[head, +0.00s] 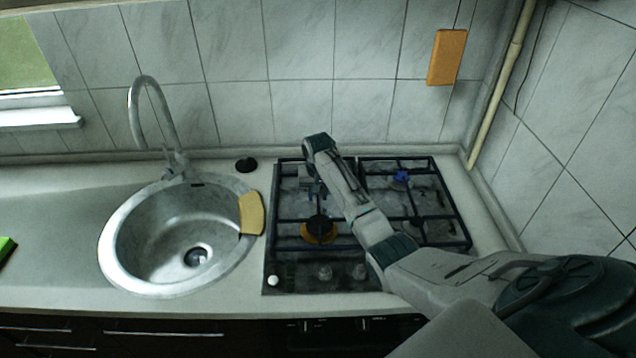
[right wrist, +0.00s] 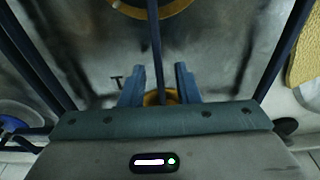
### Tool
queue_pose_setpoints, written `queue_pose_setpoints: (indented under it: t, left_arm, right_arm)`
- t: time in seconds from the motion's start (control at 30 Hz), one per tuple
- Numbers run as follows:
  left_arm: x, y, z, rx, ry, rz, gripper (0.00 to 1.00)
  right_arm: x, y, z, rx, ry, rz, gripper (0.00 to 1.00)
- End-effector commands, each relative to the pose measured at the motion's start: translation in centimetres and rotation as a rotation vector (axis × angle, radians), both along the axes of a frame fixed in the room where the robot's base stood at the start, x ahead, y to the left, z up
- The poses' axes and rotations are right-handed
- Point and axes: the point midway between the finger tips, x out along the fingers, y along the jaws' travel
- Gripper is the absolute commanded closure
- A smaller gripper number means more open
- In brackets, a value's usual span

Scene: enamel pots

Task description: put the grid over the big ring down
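The left grid (head: 274,205) is a dark metal frame over the left half of the hob. The big ring (head: 319,231), brass-coloured with a black cap, shows under its front part. My right gripper (head: 314,188) is over the back part of this grid. In the right wrist view my right gripper's fingers (right wrist: 159,86) stand apart, with a grid bar (right wrist: 154,45) running between them and a gap beside it. A brass ring shows beyond at the top edge. I cannot tell whether the grid's feet touch the hob. My left gripper is not in view.
A second grid (head: 461,215) covers the right half of the hob, with a blue burner (head: 402,177) under it. A steel sink (head: 125,240) with a yellow sponge-like piece (head: 252,213) on its rim is to the left. A tiled wall stands close behind.

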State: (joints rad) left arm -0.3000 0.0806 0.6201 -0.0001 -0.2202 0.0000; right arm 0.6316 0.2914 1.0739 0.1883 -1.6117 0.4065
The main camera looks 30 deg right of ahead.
Motion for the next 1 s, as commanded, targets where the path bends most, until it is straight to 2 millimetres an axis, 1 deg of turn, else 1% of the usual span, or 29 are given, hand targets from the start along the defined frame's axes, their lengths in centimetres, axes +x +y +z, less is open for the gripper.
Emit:
queue_pose_setpoints:
  t: [0.3,0.4,0.5,0.6,0.7,1.0]
  left_arm:
    - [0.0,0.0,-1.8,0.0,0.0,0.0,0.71]
    - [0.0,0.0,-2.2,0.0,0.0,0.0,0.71]
    - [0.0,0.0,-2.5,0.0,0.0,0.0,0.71]
    - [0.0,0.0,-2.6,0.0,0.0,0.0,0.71]
    - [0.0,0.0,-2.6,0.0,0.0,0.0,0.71]
    - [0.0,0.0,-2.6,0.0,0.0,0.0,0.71]
  right_arm:
    - [-0.6,0.4,6.5,-0.002,-0.006,0.001,0.71]
    - [-0.8,0.5,8.2,-0.001,-0.004,0.0,0.71]
    - [-0.9,0.6,9.5,-0.001,-0.003,0.0,0.71]
    - [-1.0,0.6,10.3,0.0,-0.001,0.0,0.71]
    - [-1.1,0.7,10.7,0.0,-0.002,0.0,0.71]
    - [-1.1,0.7,10.7,-0.001,-0.001,0.0,0.71]
